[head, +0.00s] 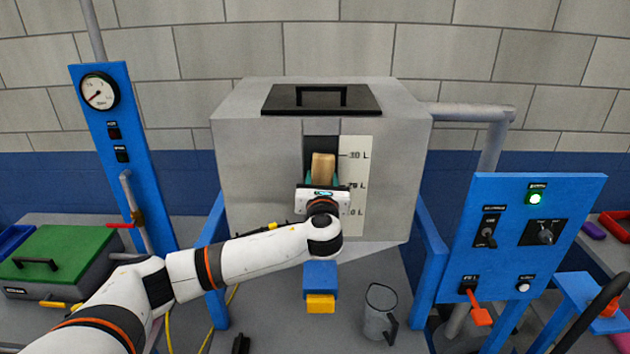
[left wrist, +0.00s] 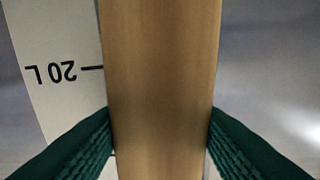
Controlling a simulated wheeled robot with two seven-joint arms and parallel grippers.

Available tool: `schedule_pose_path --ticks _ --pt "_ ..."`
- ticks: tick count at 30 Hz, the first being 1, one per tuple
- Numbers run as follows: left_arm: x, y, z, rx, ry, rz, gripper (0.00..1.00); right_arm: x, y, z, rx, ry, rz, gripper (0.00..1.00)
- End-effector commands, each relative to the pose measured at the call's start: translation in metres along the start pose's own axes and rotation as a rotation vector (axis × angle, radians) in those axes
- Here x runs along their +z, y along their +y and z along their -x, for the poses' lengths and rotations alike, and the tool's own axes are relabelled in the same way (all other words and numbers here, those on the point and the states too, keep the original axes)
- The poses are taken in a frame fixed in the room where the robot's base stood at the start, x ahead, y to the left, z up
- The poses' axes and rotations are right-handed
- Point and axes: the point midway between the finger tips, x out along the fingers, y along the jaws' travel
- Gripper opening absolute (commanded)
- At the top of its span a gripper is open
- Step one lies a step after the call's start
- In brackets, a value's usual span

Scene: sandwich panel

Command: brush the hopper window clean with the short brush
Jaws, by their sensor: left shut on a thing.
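My left gripper (head: 322,182) is in front of the grey hopper (head: 260,160), at its dark window (head: 321,143). It is shut on the short brush (head: 323,165), whose wooden body shows above the fingers. In the left wrist view the brush (left wrist: 160,80) stands between two green ribbed finger pads. The brush's bristles are not seen, and whether it touches the window cannot be told. The lower window is hidden behind my gripper and arm. A white scale (head: 355,180) with litre marks runs along the window's right side. My right gripper does not show.
A blue outlet with a yellow end (head: 320,303) hangs below the hopper, with a clear jug (head: 380,310) to its right. A blue control panel (head: 520,240) stands at right. A blue gauge post (head: 120,150) and green-lidded box (head: 60,255) stand at left.

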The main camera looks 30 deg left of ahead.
Motion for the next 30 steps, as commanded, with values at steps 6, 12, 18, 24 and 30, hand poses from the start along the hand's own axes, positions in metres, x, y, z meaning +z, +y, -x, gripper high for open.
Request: schedule_pose_path --ticks 6,12,18,24,30 --pt "-0.002 0.017 0.001 0.002 0.0 0.003 0.27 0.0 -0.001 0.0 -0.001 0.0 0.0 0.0" --pt "-0.003 0.033 0.002 0.002 0.0 0.001 0.27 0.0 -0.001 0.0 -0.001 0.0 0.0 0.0" --pt "-0.004 0.038 0.002 0.001 0.001 0.0 0.27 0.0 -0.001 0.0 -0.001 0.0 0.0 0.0" --pt "-0.015 0.037 0.0 0.0 0.001 0.002 0.27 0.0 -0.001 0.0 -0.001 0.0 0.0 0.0" --pt "-0.022 0.034 -0.001 0.0 0.001 0.001 0.27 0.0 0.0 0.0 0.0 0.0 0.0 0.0"
